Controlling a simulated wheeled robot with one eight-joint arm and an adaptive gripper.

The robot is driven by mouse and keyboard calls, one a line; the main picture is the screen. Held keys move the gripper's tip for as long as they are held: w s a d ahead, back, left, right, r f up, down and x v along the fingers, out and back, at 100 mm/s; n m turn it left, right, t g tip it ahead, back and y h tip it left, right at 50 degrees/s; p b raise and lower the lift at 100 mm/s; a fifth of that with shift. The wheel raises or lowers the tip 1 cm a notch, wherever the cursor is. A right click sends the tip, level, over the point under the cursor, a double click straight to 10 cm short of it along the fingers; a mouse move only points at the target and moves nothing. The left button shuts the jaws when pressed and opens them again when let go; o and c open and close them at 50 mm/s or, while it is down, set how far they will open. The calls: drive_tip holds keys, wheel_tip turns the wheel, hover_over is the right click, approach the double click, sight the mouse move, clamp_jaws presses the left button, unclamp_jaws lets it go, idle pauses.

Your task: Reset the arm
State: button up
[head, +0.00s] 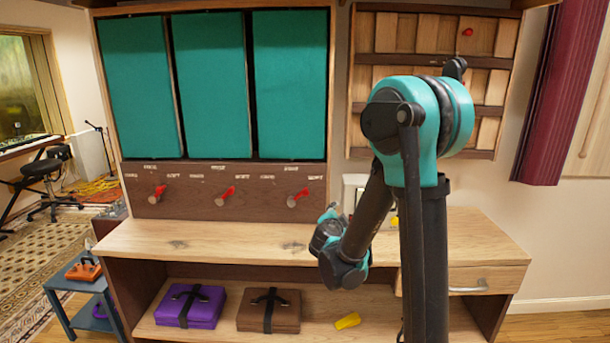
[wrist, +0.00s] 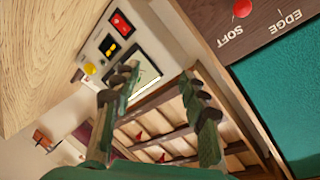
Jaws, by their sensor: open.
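My arm rises in front of the wooden bench (head: 210,238) in the head view and folds back down toward the bench top. My gripper end (head: 330,232) hangs near the bench's front edge; its fingers are hard to make out there. In the wrist view my gripper (wrist: 160,108) shows two green-grey fingers with dark pads, spread apart. Nothing is between them. Behind them are a small wall panel (wrist: 122,45) with red and yellow parts and a wooden wall rack (wrist: 165,130), both tilted in that view.
Three teal panels (head: 208,85) stand above a strip with red-tipped knobs (head: 225,194). On the lower shelf lie a purple case (head: 205,308), a brown case (head: 255,320) and a yellow object (head: 347,321). A blue side table (head: 62,282) with an orange item (head: 84,271) stands left.

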drive_tip(key=s+d+f+n+g, duration=0.5)
drive_tip(key=s+d+g, duration=0.1)
drive_tip(key=s+d, duration=0.6)
drive_tip(key=s+a+f+n+g+y, duration=0.2)
drive_tip(key=s+f+n, duration=0.1)
drive_tip(key=s, duration=0.7)
drive_tip(key=s+a+f+n+g+y, duration=0.2)
drive_tip(key=s+f+n, duration=0.2)
drive_tip(key=s, duration=0.5)
drive_tip(key=shift+s+a+f+n+g, duration=0.25)
drive_tip(key=shift+s+n+g, duration=0.15)
drive_tip(key=shift+n, duration=0.4)
drive_tip(key=shift+d, duration=0.1)
